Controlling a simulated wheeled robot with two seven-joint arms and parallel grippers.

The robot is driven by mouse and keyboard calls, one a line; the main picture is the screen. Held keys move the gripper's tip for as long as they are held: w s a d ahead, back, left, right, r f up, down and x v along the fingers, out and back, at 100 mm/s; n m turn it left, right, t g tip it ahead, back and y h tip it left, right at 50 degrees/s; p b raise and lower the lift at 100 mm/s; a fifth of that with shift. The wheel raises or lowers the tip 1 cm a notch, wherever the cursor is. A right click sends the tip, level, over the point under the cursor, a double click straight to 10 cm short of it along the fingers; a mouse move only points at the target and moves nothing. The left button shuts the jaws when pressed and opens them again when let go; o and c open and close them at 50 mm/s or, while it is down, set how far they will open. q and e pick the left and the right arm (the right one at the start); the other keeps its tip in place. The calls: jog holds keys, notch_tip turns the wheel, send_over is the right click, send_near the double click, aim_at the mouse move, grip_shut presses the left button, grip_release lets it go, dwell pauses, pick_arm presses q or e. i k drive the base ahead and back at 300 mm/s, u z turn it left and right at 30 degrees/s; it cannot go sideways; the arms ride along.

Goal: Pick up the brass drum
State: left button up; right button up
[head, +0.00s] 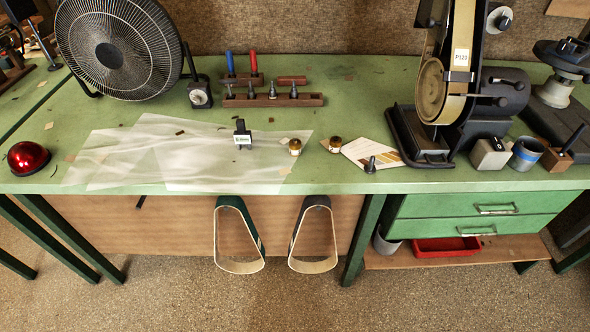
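No large brass drum shows on the green bench (380,75). Two small brass-coloured cylinders stand near its front middle. The left small cylinder (295,147) is on the edge of a clear plastic sheet (120,150). The right small cylinder (335,145) stands beside a printed card (372,152). A tan, round wheel (432,92) is on the belt grinder (458,85) at right. I cannot tell which of these the brass drum is. Neither of my grippers is in view.
A black fan (110,50) stands at back left, with a tool rack (272,100) beside it. A red dome (28,158) sits at the left front. A grey-blue cup (525,153) is at right. Two belt loops (240,266) hang below the front edge.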

aim_at(295, 149)
jog(key=u, duration=1.05)
jog(key=i, duration=0.85)
jog(key=z, duration=0.4)
